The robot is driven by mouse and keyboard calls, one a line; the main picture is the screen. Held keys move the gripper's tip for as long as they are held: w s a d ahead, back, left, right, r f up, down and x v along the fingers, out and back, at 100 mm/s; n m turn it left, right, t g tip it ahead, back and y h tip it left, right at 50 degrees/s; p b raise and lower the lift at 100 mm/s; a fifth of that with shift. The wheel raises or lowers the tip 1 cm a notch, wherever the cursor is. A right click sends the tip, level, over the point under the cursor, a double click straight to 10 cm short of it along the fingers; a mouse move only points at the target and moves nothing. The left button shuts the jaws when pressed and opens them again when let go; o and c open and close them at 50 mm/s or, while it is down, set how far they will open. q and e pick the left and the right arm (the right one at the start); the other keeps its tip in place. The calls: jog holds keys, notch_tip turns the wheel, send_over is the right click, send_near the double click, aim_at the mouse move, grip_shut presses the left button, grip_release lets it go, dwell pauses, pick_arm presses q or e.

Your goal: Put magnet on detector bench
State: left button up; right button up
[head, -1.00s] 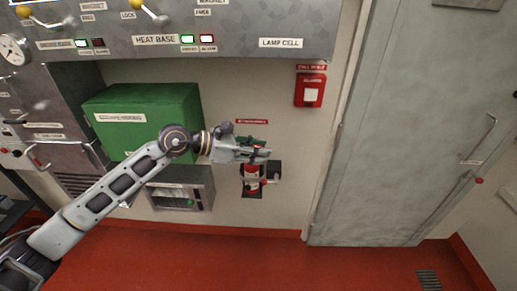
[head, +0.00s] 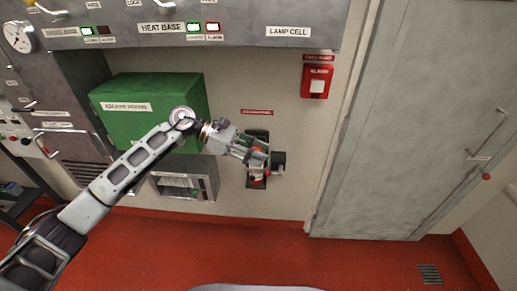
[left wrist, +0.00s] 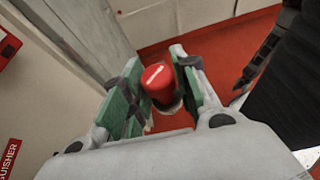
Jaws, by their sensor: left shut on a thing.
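My left gripper (head: 258,157) is in front of the wall beside a black bracket (head: 279,158). In the left wrist view its green-padded fingers (left wrist: 158,92) are shut on a red cylinder (left wrist: 157,76) with a pale mark on its end. Red also shows at the fingers in the head view, in front of a small red extinguisher mount (head: 257,181). The fingers cover much of that spot, so I cannot tell whether the red cylinder is the extinguisher. I cannot make out a magnet or a detector bench. My right gripper is not in view.
A green box (head: 150,112) hangs left of the gripper, above a grey metal unit (head: 186,181). A red alarm box (head: 316,81) is on the wall, and a grey door (head: 405,130) stands at the right. The red floor (head: 230,250) is clear in front.

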pick_arm(q)
notch_tip(320, 180, down, 6)
jog(key=s+a+m+g+y, duration=0.1)
jog(key=a+m+g+y, duration=0.2)
jog(key=m+g, duration=0.5)
jog(key=shift+s+m+g+y, duration=0.4)
jog(key=shift+g+y, duration=0.1)
jog(key=shift+y, duration=0.3)
jog(key=shift+s, duration=0.15)
dwell(0.4)
